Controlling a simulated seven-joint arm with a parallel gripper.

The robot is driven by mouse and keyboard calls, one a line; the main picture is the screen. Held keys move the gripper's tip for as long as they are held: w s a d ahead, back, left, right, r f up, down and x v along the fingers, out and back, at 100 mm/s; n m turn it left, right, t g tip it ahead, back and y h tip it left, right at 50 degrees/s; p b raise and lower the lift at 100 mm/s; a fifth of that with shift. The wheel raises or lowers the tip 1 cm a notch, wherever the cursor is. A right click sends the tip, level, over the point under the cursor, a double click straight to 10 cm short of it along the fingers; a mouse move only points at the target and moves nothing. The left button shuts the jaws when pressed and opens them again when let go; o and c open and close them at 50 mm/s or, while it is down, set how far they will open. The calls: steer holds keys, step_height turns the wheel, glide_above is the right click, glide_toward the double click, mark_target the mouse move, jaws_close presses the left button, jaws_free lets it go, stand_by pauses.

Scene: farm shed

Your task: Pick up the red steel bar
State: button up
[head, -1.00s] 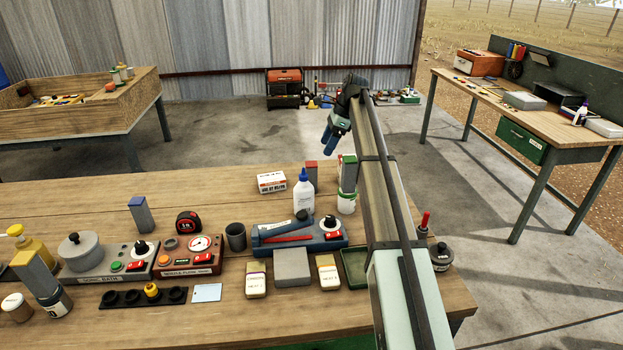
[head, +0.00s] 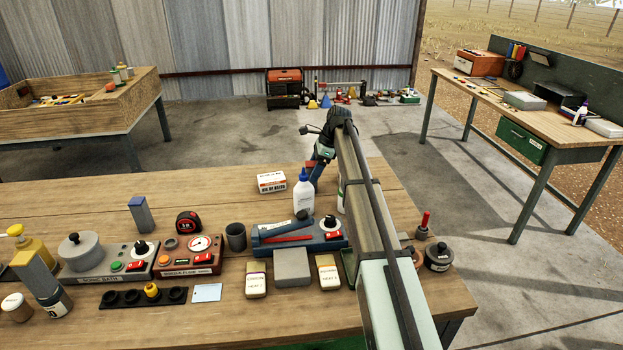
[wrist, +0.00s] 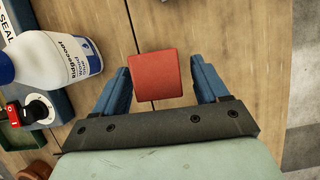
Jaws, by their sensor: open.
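The red steel bar shows in the wrist view as a square red top face (wrist: 157,78), seen from above. My gripper (wrist: 159,68) is open, with one blue finger on each side of the red face and a visible gap on both sides. In the head view, my gripper (head: 316,178) is at the back of the workbench, just right of a white bottle. It hides most of the bar there; a bit of red top (head: 309,163) shows beside the fingers. I cannot tell how far down the fingers reach along the bar.
The white glue bottle (head: 303,193) with a blue cap stands close left of my gripper; it also shows in the wrist view (wrist: 55,62). A white box (head: 272,182) lies further left. A blue switch unit (head: 295,238) lies in front. The bench (head: 200,185) is clear behind.

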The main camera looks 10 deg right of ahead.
steer(key=shift+x, duration=1.4)
steer(key=shift+c, duration=0.4)
steer(key=c, duration=1.2)
steer(key=shift+o, duration=0.2)
steer(key=shift+r, duration=0.15)
